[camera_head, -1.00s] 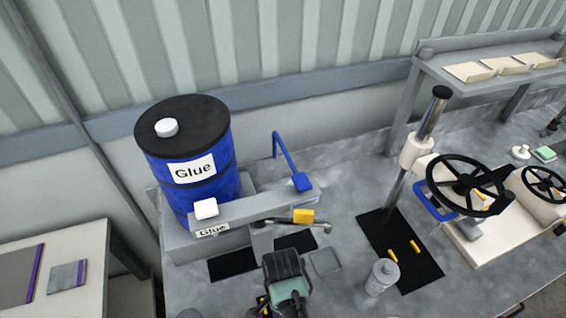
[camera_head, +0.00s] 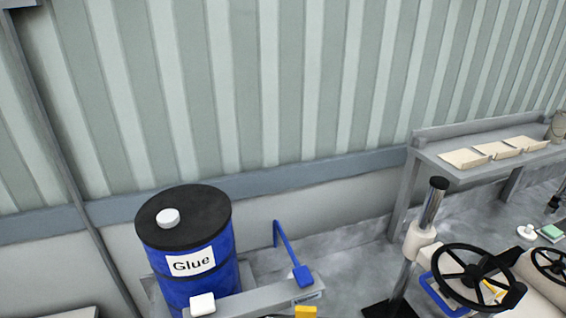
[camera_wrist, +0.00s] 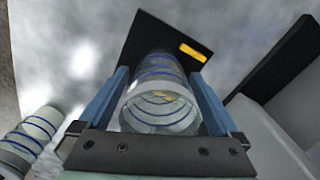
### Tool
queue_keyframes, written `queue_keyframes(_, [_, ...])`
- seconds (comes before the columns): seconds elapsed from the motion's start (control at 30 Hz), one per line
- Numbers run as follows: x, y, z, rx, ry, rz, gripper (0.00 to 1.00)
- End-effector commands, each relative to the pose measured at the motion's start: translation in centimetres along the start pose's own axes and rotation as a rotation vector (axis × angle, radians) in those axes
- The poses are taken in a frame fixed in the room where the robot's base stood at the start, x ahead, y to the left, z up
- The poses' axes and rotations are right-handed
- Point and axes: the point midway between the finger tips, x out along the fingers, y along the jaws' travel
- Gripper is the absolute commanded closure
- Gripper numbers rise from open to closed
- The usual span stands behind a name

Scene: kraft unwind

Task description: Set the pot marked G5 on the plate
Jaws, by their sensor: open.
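In the wrist view, my gripper (camera_wrist: 160,82) is open, with its two blue fingers on either side of a clear, ringed pot (camera_wrist: 157,108). The pot has blue bands and stands between the fingers; whether they touch it I cannot tell. A second similar banded pot (camera_wrist: 32,138) is at the lower left, outside the fingers. I can read no G5 marking on either. My gripper is out of the head view. I cannot make out the plate in either current view.
A dark mat (camera_wrist: 150,34) with a yellow bar (camera_wrist: 193,52) lies beyond the pot. A dark-edged pale block (camera_wrist: 275,95) is close on the right. The head view shows a blue glue drum (camera_head: 190,285), black handwheel (camera_head: 470,277) and shelf with trays (camera_head: 490,153).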

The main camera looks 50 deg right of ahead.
Motion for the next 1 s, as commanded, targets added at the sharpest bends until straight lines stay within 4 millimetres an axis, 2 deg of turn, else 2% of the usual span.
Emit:
queue_keyframes(0.13, [-0.8, -0.1, 0.0, 0.000, 0.001, -0.002, 0.02])
queue_keyframes(0.27, [-2.6, -0.1, 0.0, -0.001, 0.002, -0.004, 0.02])
queue_keyframes(0.5, [-7.5, -0.2, -0.1, -0.001, 0.003, -0.005, 0.02])
queue_keyframes(0.7, [-10.9, -0.1, -0.1, -0.001, 0.002, -0.003, 0.02])
queue_keyframes(0.83, [-12.0, -0.1, 0.0, -0.001, 0.001, -0.002, 0.02])
queue_keyframes(1.0, [-12.4, 0.0, 0.0, 0.000, 0.000, 0.000, 0.02])
